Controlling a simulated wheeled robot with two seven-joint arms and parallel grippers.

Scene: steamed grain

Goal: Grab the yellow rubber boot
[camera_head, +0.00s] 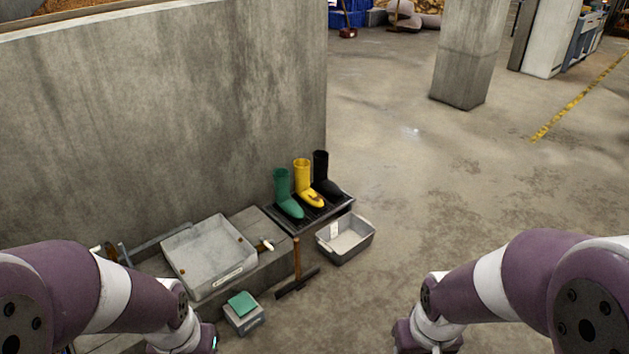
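The yellow rubber boot (303,178) stands upright on a dark rack (337,210) by the end of the concrete wall. A brown patch shows on its foot. A green boot (284,190) stands at its left and a black boot (322,170) at its right. The boots are close together. My two arms come in from the lower left and lower right, well short of the boots. Both grippers are outside the picture, below its bottom edge.
A grey bin (345,240) sits on the floor before the rack. A pale basin (209,257) stands on a concrete ledge at left. A squeegee-like tool (297,270) and a small box with a green top (243,312) are in front. The floor at right is clear up to a pillar (470,55).

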